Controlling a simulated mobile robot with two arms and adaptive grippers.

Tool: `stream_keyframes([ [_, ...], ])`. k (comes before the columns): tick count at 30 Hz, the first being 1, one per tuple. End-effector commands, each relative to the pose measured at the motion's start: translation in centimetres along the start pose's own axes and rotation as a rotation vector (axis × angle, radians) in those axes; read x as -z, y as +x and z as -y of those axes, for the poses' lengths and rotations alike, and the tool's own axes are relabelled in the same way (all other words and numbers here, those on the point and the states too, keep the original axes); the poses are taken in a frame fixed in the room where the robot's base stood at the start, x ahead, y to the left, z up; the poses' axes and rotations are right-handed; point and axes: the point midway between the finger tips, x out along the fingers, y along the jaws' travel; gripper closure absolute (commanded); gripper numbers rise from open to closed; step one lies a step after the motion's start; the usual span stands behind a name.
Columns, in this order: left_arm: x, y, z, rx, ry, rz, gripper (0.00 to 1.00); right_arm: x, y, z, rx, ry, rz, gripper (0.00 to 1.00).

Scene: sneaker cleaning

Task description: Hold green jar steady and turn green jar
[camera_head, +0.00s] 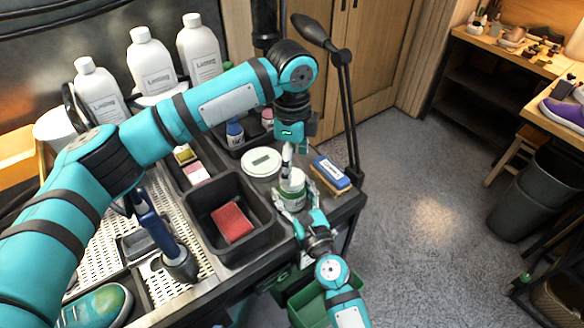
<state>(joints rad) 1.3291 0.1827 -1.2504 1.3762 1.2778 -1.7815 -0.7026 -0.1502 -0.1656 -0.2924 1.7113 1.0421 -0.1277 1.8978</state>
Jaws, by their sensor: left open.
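The green jar (291,199), with a pale lid, stands upright at the front right of the workbench. My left gripper (287,166) points straight down from above, with its fingertips just over the lid. It is open; whether it touches the lid is hard to tell. My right gripper (300,207) comes from the bottom of the view, with its fingers on both sides of the jar's lower body, and looks shut on it. The gripper fingers hide parts of the jar.
A blue-and-wood brush (332,172) lies close to the right of the jar. A round white dish (261,162) and a black tray with a red sponge (233,222) lie to its left. A black lamp (345,100) stands behind. White bottles (152,66) line the back left.

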Motion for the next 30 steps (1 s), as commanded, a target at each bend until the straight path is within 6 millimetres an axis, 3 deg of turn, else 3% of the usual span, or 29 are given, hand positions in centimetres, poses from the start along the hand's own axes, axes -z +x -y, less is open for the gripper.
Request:
stream_keyframes([
  [5,0.0,-0.1,0.0,-0.002,0.000,0.001,0.27,0.0,0.0,0.0,0.000,0.000,0.000,1.00],
  [6,0.0,-0.1,0.0,-0.002,0.000,0.001,0.27,0.0,0.0,0.0,0.000,0.000,0.000,0.39],
  [12,0.0,-0.1,0.0,-0.002,-0.001,0.001,0.27,0.0,0.0,0.0,0.000,0.000,0.000,0.13],
  [23,0.0,0.0,0.0,-0.002,-0.001,0.001,0.27,0.1,-0.6,0.0,0.000,0.000,-0.001,0.13],
  [30,0.0,0.0,0.0,-0.002,-0.001,0.001,0.27,0.2,-4.8,0.0,0.000,-0.003,-0.004,0.13],
])
